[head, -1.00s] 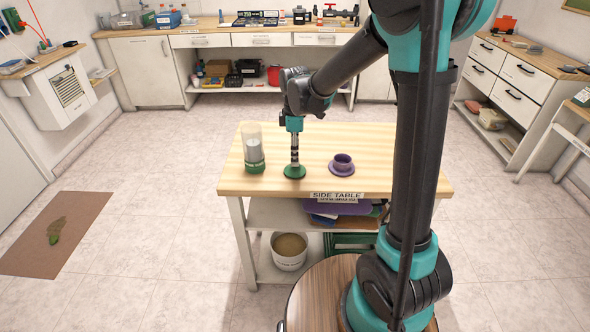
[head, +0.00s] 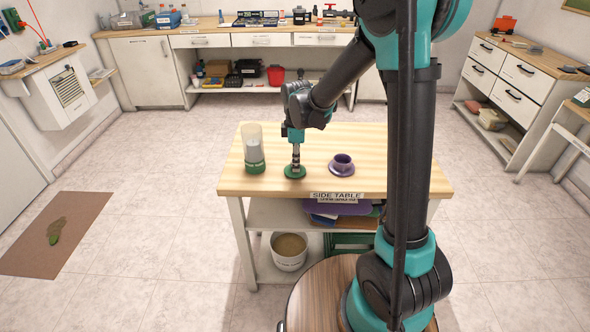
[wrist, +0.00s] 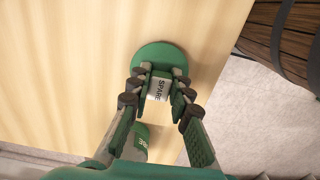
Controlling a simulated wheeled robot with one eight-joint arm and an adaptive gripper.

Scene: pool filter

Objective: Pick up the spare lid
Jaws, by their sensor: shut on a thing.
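The spare lid (head: 295,172) is a green disc on the wooden top of the side table, between a clear canister and a purple part. In the wrist view the green lid (wrist: 151,57) has a pale raised block marked SPARE (wrist: 159,88). My gripper (head: 295,163) points down onto the lid. In the wrist view its two fingers (wrist: 160,85) are closed on either side of the block. The lid appears to rest on the table; I cannot tell any gap beneath it.
A clear canister with a green base (head: 254,150) stands left of the lid, close to my gripper. A purple flanged part (head: 342,164) stands on the right. The side table (head: 400,180) has free room at its right. A bucket (head: 289,250) sits below.

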